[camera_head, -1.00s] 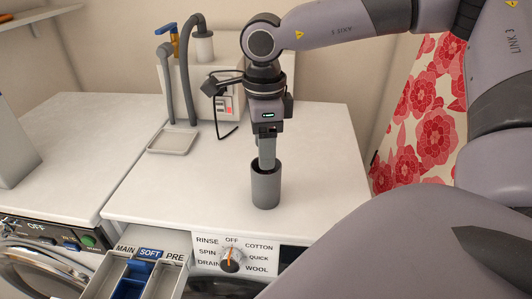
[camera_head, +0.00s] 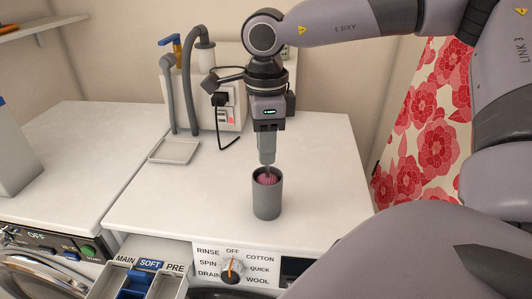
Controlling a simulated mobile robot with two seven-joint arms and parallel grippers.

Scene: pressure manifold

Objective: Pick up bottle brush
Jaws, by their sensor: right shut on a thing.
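The bottle brush (camera_head: 266,179) stands in a grey cylindrical cup (camera_head: 267,202) on the white worktop. Its pinkish-purple head shows inside the cup's mouth, and a thin stem rises from it. My right gripper (camera_head: 267,163) points straight down just above the cup, shut on the brush's upper end. The fingers hide most of the handle. The lower part of the brush is hidden by the cup wall. My left gripper is not in view.
Behind stands a white unit (camera_head: 215,100) with hoses and a blue-handled tap. A shallow grey tray (camera_head: 174,151) lies at its left. Below the worktop's front edge are an open detergent drawer (camera_head: 140,280) and a dial (camera_head: 232,267). Worktop around the cup is clear.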

